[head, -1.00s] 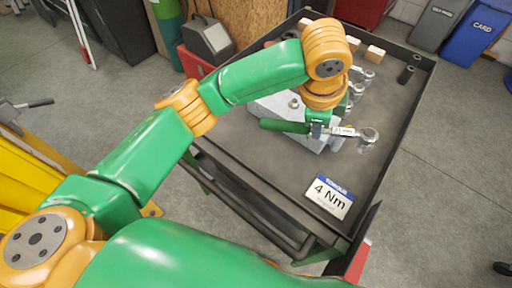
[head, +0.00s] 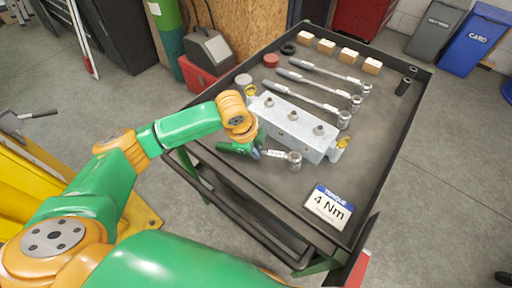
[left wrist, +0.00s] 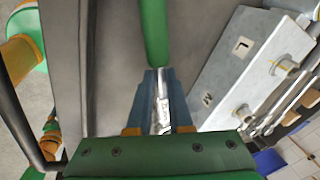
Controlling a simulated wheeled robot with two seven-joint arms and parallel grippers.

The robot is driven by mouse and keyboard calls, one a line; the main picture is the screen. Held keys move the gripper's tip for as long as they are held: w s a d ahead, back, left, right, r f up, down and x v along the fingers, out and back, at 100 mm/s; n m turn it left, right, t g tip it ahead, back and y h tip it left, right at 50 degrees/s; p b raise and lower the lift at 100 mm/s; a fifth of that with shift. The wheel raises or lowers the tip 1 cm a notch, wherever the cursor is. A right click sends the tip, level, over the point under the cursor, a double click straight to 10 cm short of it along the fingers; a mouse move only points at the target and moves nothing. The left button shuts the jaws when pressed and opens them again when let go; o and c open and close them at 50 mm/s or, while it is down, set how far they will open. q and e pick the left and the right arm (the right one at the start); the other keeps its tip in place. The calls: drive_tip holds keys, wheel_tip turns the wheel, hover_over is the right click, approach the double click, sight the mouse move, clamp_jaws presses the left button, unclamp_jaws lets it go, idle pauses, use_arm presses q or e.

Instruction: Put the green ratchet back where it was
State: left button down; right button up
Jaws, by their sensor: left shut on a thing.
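The green ratchet has a green handle (head: 232,148) and a metal socket end (head: 294,160). My left gripper (head: 259,152) is shut on its shaft, close to the handle. The ratchet is at the near left side of the cart top, in front of the grey metal block (head: 290,122); I cannot tell whether it touches the surface. In the left wrist view the green handle (left wrist: 155,32) points away from the fingers (left wrist: 160,90), with the block (left wrist: 245,65) to the right. My right gripper is not in view.
Several grey-handled ratchets (head: 318,72) lie behind the block on the cart tray (head: 385,130), which has a raised rim. Wooden blocks (head: 348,56) stand at the back. A "4 Nm" torque sign (head: 329,205) is at the near right. The tray's right side is mostly clear.

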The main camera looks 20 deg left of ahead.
use_arm(q)
drive_tip(key=c, duration=0.8)
unclamp_jaws()
drive_tip(key=shift+c, duration=0.2)
drive_tip(key=p+v, duration=0.1)
drive_tip(key=v, duration=1.1)
drive_tip(key=shift+s+d, duration=0.1)
